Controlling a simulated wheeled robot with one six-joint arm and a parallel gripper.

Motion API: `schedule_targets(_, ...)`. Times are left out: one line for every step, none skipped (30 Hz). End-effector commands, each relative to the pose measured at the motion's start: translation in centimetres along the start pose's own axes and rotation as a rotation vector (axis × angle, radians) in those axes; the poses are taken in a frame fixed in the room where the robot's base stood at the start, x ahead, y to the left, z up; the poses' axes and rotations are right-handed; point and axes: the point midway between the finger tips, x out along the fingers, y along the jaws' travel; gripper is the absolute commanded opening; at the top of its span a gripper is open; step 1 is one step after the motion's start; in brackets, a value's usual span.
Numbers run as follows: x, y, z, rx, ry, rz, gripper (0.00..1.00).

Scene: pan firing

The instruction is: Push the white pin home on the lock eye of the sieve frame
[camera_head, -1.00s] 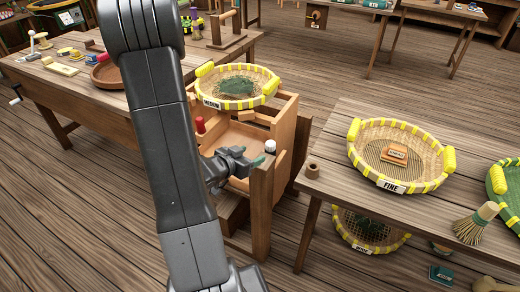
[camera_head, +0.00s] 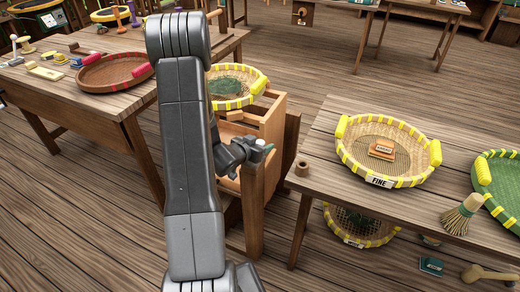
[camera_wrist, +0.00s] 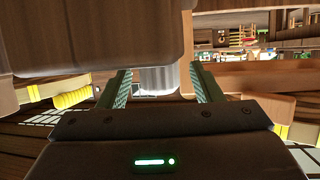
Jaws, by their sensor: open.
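The wooden sieve frame (camera_head: 277,112) stands left of the right-hand table, with a yellow-banded sieve (camera_head: 255,84) on top. The white pin (camera_head: 260,143) shows as a small pale top at the frame's front post. My gripper (camera_head: 264,151) is at that post, close to the pin. In the wrist view the green-padded fingers (camera_wrist: 162,88) are spread, with the white pin (camera_wrist: 157,79) between them and slight gaps at its sides. The pin's lower part and the lock eye are hidden.
The right table (camera_head: 325,165) holds a small wooden cup (camera_head: 302,169), the FINE sieve (camera_head: 343,158) and a brush (camera_head: 461,216). A left table (camera_head: 110,110) carries a brown tray (camera_head: 88,86). A sieve (camera_head: 340,226) lies below the right table. Wooden parts crowd the gripper.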

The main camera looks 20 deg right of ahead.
Motion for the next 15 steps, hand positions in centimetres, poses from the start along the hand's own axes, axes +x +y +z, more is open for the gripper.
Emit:
schedule_targets(0.06, 0.0, 0.01, 0.0, 0.0, 0.0, 0.59)
schedule_targets(0.05, -0.01, 0.02, 0.0, 0.0, 0.0, 0.59)
schedule_targets(0.04, -0.01, 0.02, 0.0, 0.0, 0.0, 0.59)
schedule_targets(0.03, -0.01, 0.02, 0.0, 0.0, 0.0, 0.59)
schedule_targets(0.03, 0.0, 0.03, 0.0, 0.0, 0.0, 0.59)
schedule_targets(0.02, 0.0, 0.03, 0.0, 0.0, 0.0, 0.55)
schedule_targets(0.02, 0.0, 0.03, 0.0, 0.0, 0.0, 0.49)
schedule_targets(0.02, 0.0, 0.03, 0.0, 0.0, 0.0, 0.43)
schedule_targets(0.01, 0.0, 0.03, 0.0, 0.0, 0.0, 0.36)
schedule_targets(0.01, 0.0, 0.03, 0.0, 0.0, 0.0, 0.3)
schedule_targets(0.01, 0.0, 0.03, 0.0, -0.001, 0.0, 0.24)
schedule_targets(0.0, 0.0, 0.03, 0.0, -0.001, 0.0, 0.16)
schedule_targets(0.0, 0.0, 0.03, 0.0, 0.0, 0.0, 0.11)
schedule_targets(0.0, 0.0, 0.03, 0.0, -0.001, 0.0, 0.11)
schedule_targets(0.0, 0.0, 0.02, 0.0, 0.0, 0.0, 0.07)
